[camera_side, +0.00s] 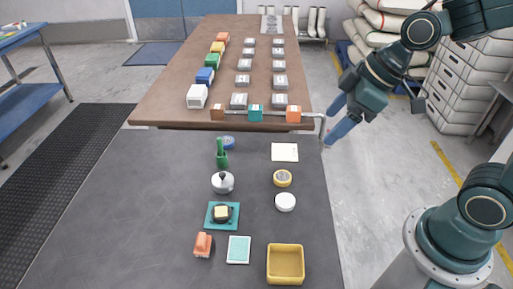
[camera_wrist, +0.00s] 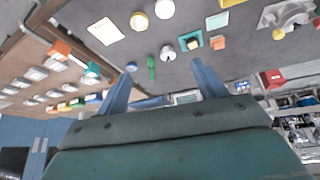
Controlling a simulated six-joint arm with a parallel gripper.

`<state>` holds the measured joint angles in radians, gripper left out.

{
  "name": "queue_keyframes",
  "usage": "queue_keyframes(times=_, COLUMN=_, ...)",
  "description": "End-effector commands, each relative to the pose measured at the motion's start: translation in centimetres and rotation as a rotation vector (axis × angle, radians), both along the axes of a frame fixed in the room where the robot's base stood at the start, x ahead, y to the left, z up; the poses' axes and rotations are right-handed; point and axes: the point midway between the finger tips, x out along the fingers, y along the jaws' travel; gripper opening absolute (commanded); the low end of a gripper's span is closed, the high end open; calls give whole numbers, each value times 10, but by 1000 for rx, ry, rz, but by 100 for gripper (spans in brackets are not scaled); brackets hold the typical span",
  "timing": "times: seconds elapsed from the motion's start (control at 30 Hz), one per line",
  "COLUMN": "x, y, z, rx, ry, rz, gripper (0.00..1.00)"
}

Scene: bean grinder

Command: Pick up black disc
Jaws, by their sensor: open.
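A dark, round-looking piece (camera_side: 221,221) lies on a teal square mat (camera_side: 208,223). A pale yellow block (camera_side: 221,212) sits on top of it and hides its middle. It is the only black disc-like thing I can make out, apart from the small dark knob on a white lidded pot (camera_side: 223,183). The mat also shows in the wrist view (camera_wrist: 181,45), small at the top. My gripper (camera_side: 328,122) is open and empty, high at the right edge of the grey table, well away from the mat. Both blue fingers show in the wrist view (camera_wrist: 163,71).
Near the mat are an orange piece (camera_side: 203,245), a light teal-and-white card (camera_side: 238,250) and a yellow tray (camera_side: 285,280). A white round lid (camera_side: 285,202), yellow round piece (camera_side: 283,178) and green item (camera_side: 221,155) lie farther back. The grey table's left side is clear.

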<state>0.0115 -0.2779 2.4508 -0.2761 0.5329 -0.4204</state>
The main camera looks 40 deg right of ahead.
Motion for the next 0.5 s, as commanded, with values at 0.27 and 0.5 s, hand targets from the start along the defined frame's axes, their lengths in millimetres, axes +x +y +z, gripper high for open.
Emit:
queue_keyframes(times=0.27, x=34, y=31, z=-38, rx=52, ry=-17, rz=222, gripper=70)
queue_keyframes(times=0.5, x=57, y=58, z=-71, rx=121, ry=-54, rz=378, gripper=70)
